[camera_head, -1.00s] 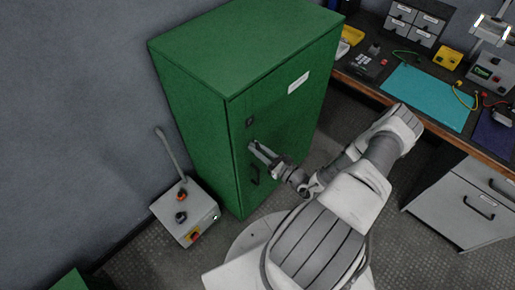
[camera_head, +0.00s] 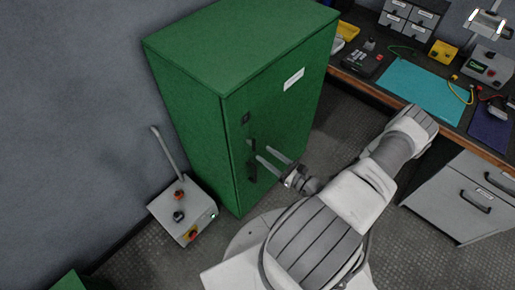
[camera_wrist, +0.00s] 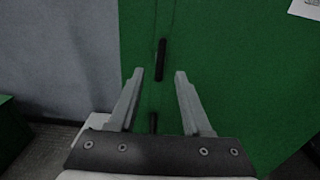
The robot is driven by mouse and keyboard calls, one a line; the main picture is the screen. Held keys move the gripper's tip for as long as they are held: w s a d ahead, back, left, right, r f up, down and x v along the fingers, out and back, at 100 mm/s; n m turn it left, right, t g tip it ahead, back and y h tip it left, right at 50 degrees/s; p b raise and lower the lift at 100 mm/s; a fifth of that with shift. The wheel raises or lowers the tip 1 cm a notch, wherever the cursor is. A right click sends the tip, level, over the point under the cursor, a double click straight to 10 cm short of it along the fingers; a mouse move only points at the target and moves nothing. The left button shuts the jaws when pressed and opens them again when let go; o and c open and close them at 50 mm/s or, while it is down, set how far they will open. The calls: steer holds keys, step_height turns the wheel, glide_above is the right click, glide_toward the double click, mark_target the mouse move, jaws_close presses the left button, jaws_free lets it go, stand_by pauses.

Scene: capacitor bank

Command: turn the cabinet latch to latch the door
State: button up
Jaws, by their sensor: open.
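The green cabinet (camera_head: 215,110) stands against the wall with its door (camera_head: 290,115) looking closed. Two upright black parts sit near the door's left edge: an upper bar (camera_head: 251,145), seemingly the latch, and a lower handle (camera_head: 253,171). My gripper (camera_head: 264,153) is open and empty in front of them, its fingers pointing at the door. In the wrist view the upright upper bar (camera_wrist: 161,60) shows between and beyond my open fingertips (camera_wrist: 160,76). The lower part (camera_wrist: 153,122) shows between the fingers, partly cut off by the gripper body. I see no clear contact.
A grey control box (camera_head: 184,216) with knobs and a lever stands on the floor left of the cabinet. A workbench (camera_head: 455,132) with a teal mat (camera_head: 425,90) and drawers is at the right. A white label (camera_head: 294,79) is on the door.

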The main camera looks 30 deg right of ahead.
steer(key=v, duration=1.1)
steer(key=shift+b, duration=0.4)
steer(key=shift+w+r, duration=0.15)
